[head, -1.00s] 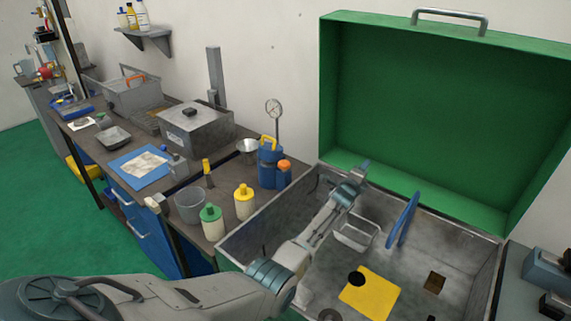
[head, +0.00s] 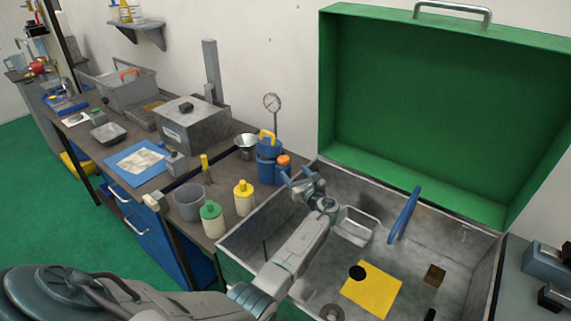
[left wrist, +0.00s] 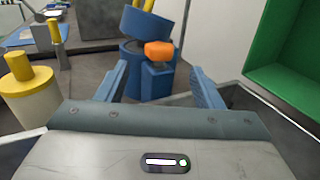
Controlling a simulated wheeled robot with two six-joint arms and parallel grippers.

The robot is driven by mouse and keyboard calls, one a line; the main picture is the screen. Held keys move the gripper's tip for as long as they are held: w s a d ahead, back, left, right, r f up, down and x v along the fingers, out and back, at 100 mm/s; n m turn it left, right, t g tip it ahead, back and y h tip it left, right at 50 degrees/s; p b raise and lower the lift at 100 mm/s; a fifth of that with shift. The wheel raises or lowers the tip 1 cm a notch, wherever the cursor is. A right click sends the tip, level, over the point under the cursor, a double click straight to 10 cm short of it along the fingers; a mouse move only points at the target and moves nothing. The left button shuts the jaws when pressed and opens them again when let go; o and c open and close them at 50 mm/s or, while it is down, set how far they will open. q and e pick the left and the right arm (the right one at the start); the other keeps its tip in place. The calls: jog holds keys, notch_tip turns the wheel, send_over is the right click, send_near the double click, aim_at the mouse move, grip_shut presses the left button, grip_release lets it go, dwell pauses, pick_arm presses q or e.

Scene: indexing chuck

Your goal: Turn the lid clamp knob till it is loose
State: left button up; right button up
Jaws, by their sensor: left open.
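The orange knob (head: 284,160) sits on a blue block beside a blue lidded pot (head: 266,168) at the right end of the bench. In the left wrist view the knob (left wrist: 159,49) is on the blue block (left wrist: 158,78), close against the pot (left wrist: 134,55). My right gripper is not in view.
A yellow-capped bottle (head: 243,198) and a green-capped bottle (head: 212,219) stand left of the gripper. The grey bin (head: 262,222) with an open green lid (head: 430,110) lies to the right.

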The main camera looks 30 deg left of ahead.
aim_at(286, 162)
pick_arm(q)
jog(key=b+x, duration=0.1)
jog(key=x, duration=0.2)
jog(key=b+x, duration=0.2)
jog(key=x, duration=0.1)
jog(key=shift+w+a+f, duration=0.1)
jog(key=shift+a+f, duration=0.1)
jog(key=shift+f, duration=0.05)
jog(key=shift+w+a+r, duration=0.1)
jog(key=shift+w+a, duration=0.25)
jog(key=shift+a, duration=0.2)
jog(key=shift+a+r, duration=0.1)
jog(key=shift+a, duration=0.05)
jog(key=shift+c, duration=0.2)
